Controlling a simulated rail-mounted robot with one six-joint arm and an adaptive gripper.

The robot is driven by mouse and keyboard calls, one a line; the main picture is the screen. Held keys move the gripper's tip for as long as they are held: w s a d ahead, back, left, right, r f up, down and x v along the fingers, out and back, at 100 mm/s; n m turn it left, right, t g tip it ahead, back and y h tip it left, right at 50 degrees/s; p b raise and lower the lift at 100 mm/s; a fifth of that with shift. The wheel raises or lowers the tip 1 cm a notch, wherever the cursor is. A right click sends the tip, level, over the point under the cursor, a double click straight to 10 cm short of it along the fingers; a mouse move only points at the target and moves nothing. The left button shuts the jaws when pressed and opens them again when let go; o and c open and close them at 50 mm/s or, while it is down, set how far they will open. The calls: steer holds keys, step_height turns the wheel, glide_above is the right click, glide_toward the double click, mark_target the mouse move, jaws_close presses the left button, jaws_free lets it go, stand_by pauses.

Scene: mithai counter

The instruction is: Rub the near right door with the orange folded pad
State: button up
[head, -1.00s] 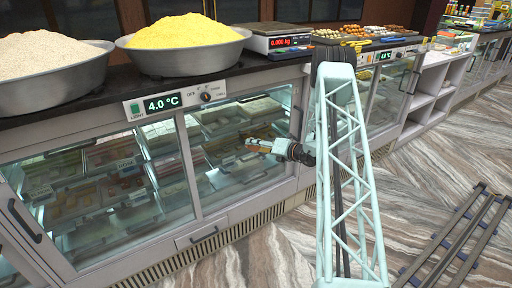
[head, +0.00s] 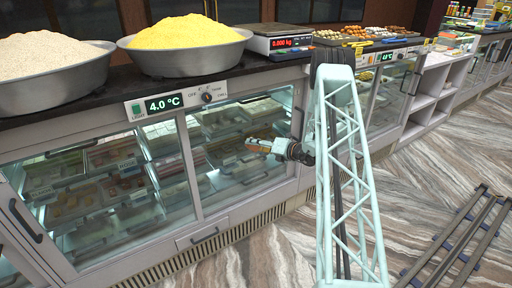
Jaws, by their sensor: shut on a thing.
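The near right door (head: 236,178) is a glass sliding panel in a pale frame on the near cabinet, with trays of sweets behind it. My gripper (head: 257,145) is at the upper right part of this glass, its tip pointing left. It is shut on the orange folded pad (head: 259,141), which is small and mostly hidden by the fingers. I cannot tell whether the pad touches the glass.
The near left door (head: 100,200) stands beside it with a dark handle. A control panel (head: 175,102) reading 4.0 °C sits above. Bowls of yellow (head: 185,32) and pale (head: 45,58) grains and a scale (head: 275,41) stand on the counter. Rails (head: 455,240) run along the floor at right.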

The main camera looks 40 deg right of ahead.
steer(key=shift+w, duration=0.35)
steer(key=shift+d, duration=0.15)
stand_by(0.3)
steer(key=shift+s+d, duration=0.2)
steer(key=shift+d, duration=0.75)
steer(key=shift+s+d, duration=0.15)
steer(key=shift+d, duration=0.75)
steer(key=shift+w, duration=0.1)
steer(key=shift+a, duration=0.1)
steer(key=shift+w+a, duration=0.15)
steer(key=shift+a, duration=1.75)
steer(key=shift+s+a, duration=0.2)
steer(key=shift+s, duration=1.3)
steer(key=shift+s+a, duration=0.15)
steer(key=shift+s, duration=1.35)
